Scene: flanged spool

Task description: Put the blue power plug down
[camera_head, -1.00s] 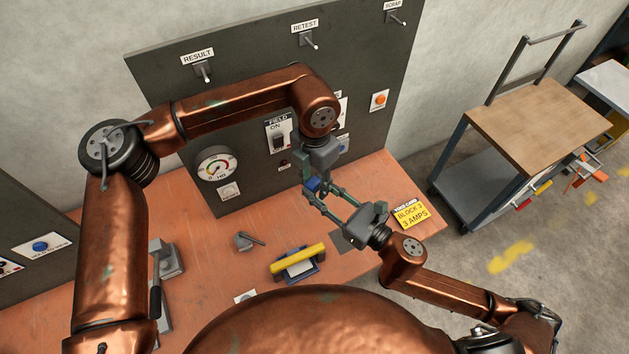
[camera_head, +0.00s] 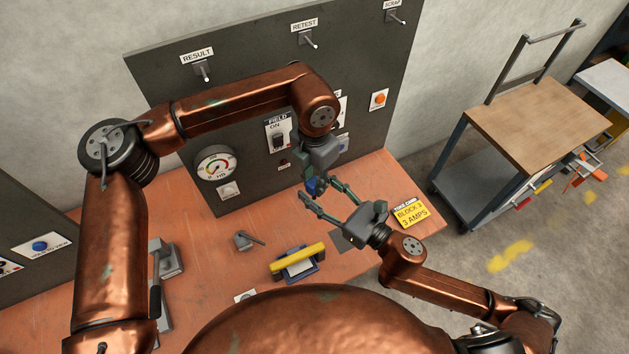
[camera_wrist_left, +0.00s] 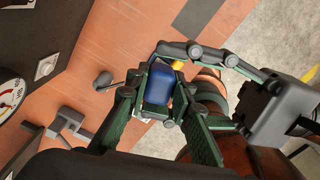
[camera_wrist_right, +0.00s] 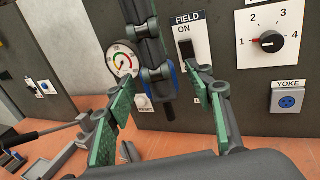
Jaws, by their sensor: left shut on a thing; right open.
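The blue power plug (camera_head: 311,187) is held above the bench in front of the panel. My left gripper (camera_head: 312,184) points down and is shut on it; the left wrist view shows the plug (camera_wrist_left: 158,88) between its green pads. My right gripper (camera_head: 321,190) is open, its fingers spread on either side of the plug and the left fingertips. In the right wrist view, the plug (camera_wrist_right: 164,78) is partly hidden behind the left gripper's dark finger, with the right gripper's pads (camera_wrist_right: 167,108) apart from it.
The panel carries a gauge (camera_head: 215,165), a FIELD switch (camera_head: 279,139) and a blue YOKE socket (camera_wrist_right: 288,102). A cart (camera_head: 540,120) stands right.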

